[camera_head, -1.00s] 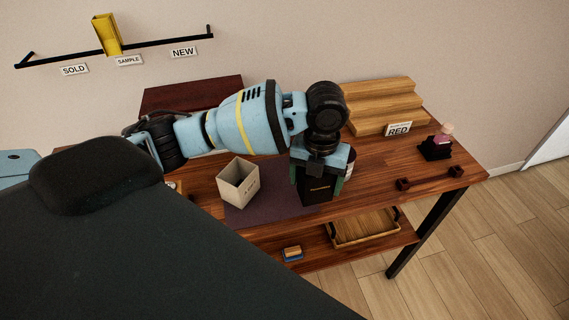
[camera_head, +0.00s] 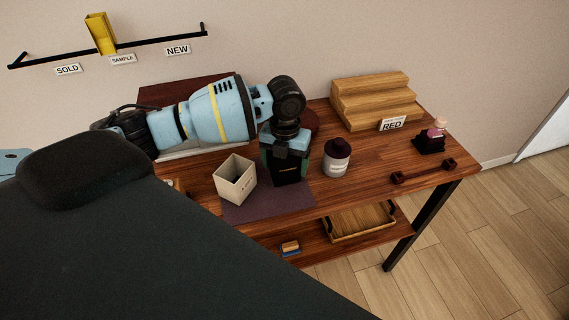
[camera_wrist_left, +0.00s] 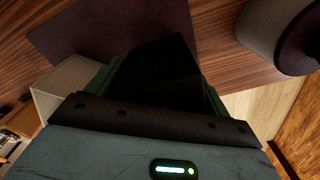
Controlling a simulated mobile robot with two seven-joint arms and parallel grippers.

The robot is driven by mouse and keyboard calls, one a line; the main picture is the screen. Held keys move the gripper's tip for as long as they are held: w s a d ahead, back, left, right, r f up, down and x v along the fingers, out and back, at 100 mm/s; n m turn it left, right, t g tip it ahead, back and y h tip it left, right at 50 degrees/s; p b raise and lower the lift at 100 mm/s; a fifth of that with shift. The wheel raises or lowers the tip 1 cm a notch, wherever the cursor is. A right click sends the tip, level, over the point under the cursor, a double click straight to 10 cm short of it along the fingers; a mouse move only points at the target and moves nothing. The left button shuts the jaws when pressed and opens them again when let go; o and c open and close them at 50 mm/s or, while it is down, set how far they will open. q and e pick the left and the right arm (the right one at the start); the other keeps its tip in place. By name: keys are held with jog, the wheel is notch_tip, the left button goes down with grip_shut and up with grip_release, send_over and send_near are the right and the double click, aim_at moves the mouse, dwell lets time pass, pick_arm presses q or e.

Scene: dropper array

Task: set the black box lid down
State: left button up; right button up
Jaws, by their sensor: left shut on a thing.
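The black box lid (camera_head: 288,172) hangs upright between the fingers of my left gripper (camera_head: 284,158), which is shut on it. It shows as a dark block in the left wrist view (camera_wrist_left: 163,72), with the green fingers on both sides. In the head view it appears over the back part of the dark purple mat (camera_head: 270,206), just right of an open cream box (camera_head: 236,180). I cannot tell whether its lower edge touches the mat. My right gripper is not in view.
A white jar with a dark lid (camera_head: 336,160) stands right of the gripper. Wooden steps (camera_head: 372,103) with a RED card (camera_head: 392,124), a bottle on a black stand (camera_head: 432,138) and a dark rack (camera_head: 424,172) are further right. The mat's front is clear.

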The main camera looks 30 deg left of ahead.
pick_arm(q)
jog(key=shift+f, duration=0.35)
jog(key=shift+f, duration=0.15)
jog(key=o, duration=1)
jog(key=shift+o, duration=0.2)
notch_tip(320, 180, up, 12)
jog(key=shift+w+r, duration=0.1)
jog(key=shift+r, duration=0.05)
